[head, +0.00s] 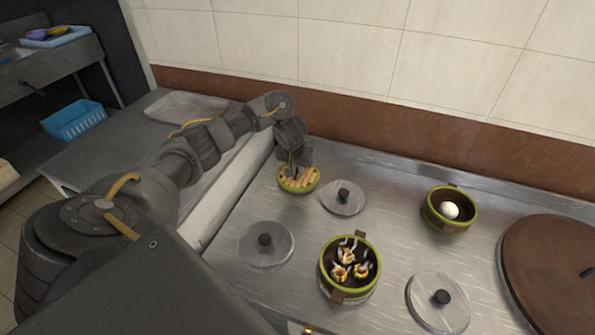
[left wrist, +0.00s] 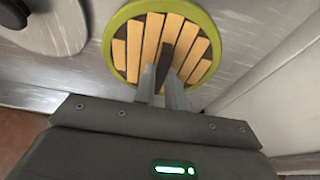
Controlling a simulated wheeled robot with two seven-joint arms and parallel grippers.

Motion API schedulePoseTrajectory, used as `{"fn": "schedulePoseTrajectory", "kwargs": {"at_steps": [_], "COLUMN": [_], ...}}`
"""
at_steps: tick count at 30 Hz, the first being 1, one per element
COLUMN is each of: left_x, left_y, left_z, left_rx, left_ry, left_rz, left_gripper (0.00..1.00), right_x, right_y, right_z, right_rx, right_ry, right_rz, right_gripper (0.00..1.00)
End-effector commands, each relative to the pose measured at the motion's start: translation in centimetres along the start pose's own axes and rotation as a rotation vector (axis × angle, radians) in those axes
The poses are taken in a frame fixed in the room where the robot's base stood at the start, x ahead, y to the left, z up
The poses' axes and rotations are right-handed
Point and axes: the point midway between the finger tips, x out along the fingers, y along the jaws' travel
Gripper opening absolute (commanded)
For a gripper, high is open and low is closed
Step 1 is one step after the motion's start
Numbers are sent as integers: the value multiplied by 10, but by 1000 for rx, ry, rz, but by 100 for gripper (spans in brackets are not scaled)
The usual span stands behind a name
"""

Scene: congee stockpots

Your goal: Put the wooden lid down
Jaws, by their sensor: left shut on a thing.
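The wooden lid (head: 299,180) is round, with pale slats, a green rim and a dark handle bar. It is at the back left of the steel counter in the head view, and its slatted top fills the upper middle of the left wrist view (left wrist: 136,45). My left gripper (head: 294,165) is above it, with its fingers (left wrist: 166,82) shut on the dark handle. The lid looks roughly level. I cannot tell whether it touches the surface below it. My right gripper is not in view.
Two green-rimmed pots stand open, one with food pieces (head: 349,268), one with a white ball (head: 450,209). Steel lids lie at centre (head: 343,197), left (head: 266,245) and front right (head: 439,302). A large brown round cover (head: 550,270) is far right. The tiled wall bounds the back.

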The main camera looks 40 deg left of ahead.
Motion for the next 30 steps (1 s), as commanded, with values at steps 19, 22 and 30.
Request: {"fn": "schedulePoseTrajectory", "kwargs": {"at_steps": [19,22,30], "left_x": [4,4,-13], "left_y": [0,0,0], "left_z": [1,1,-2], "left_rx": [0,0,1], "left_ry": [1,1,4], "left_rz": [0,0,1], "left_gripper": [34,34,34], "right_x": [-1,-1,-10], "right_y": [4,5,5], "right_z": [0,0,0], "right_rx": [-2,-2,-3], "right_ry": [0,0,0], "right_rz": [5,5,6], "right_gripper": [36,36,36]}}
